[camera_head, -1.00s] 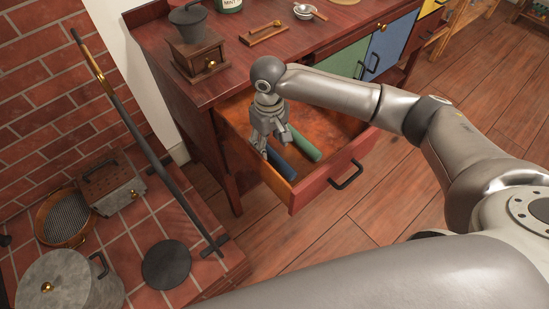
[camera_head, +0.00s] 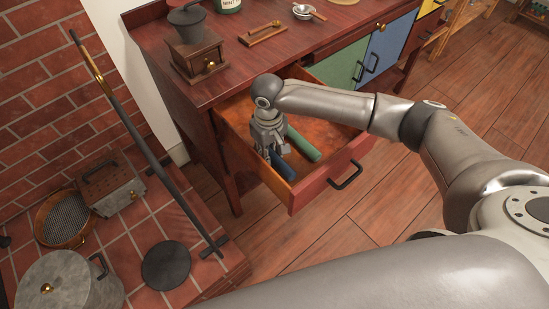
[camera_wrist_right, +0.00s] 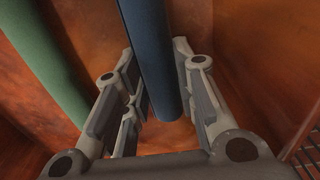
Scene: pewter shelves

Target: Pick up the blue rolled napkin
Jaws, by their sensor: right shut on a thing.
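The blue rolled napkin (camera_head: 283,168) lies in the open drawer (camera_head: 328,178), beside a green roll (camera_head: 304,145). My right gripper (camera_head: 271,157) reaches down into the drawer. In the right wrist view the blue napkin (camera_wrist_right: 152,55) runs between the two fingers of my right gripper (camera_wrist_right: 165,98), which are shut on it. The green roll (camera_wrist_right: 42,60) lies to the left there, apart from the fingers. The gripper hides part of the blue napkin in the head view. My left gripper is not in view.
The drawer's walls stand close around the gripper. Above it, the countertop (camera_head: 233,70) carries a coffee grinder (camera_head: 194,50) and a small wooden tray (camera_head: 264,34).

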